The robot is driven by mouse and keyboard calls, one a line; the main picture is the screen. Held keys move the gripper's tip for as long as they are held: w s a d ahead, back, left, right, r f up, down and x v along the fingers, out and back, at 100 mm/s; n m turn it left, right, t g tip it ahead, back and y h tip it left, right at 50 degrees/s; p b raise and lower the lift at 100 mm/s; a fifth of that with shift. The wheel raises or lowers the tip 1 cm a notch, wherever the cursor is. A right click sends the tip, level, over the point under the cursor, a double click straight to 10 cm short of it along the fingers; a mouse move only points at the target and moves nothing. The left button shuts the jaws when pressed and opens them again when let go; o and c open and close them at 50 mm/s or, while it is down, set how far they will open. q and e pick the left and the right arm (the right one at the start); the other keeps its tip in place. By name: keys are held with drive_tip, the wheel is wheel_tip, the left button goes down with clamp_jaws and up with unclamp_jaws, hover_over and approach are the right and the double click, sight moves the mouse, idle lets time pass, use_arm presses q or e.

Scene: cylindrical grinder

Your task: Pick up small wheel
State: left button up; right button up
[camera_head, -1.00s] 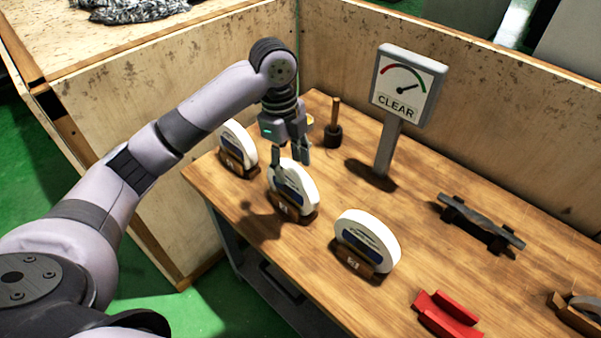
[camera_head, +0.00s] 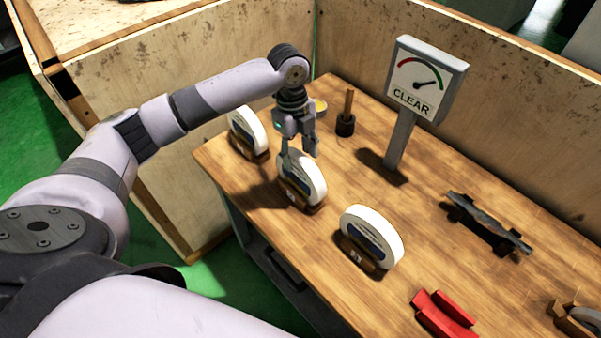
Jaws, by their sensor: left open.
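Three white wheels with blue labels stand upright in brown wooden holders on the table: one at the back left (camera_head: 247,132), one in the middle (camera_head: 304,177) and one in front to the right (camera_head: 372,237). They look much alike, and I cannot tell which is called small. My left gripper (camera_head: 300,148) is open, pointing down at the top of the middle wheel. Its fingers overlap the wheel's upper edge in the picture; I cannot tell if they touch it. My right gripper is out of view.
A gauge sign reading CLEAR (camera_head: 424,82) stands behind on the wooden table (camera_head: 330,285). A dark pot with a wooden handle (camera_head: 345,124), a dark rack (camera_head: 486,224) and a red block (camera_head: 444,313) also stand there. Wooden panels (camera_head: 497,105) border the back.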

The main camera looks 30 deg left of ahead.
sight(301, 169)
use_arm(q)
drive_tip(key=shift+f, duration=0.2)
drive_tip(key=shift+s+d+f+p, duration=0.1)
drive_tip(key=shift+f+p, duration=0.2)
drive_tip(key=shift+p, duration=0.1)
drive_tip(key=f, duration=0.2)
drive_tip(key=f+p, duration=0.1)
drive_tip(key=shift+d+f, duration=0.2)
drive_tip(key=shift+f, duration=0.5)
drive_tip(key=shift+c, duration=0.3)
clamp_jaws()
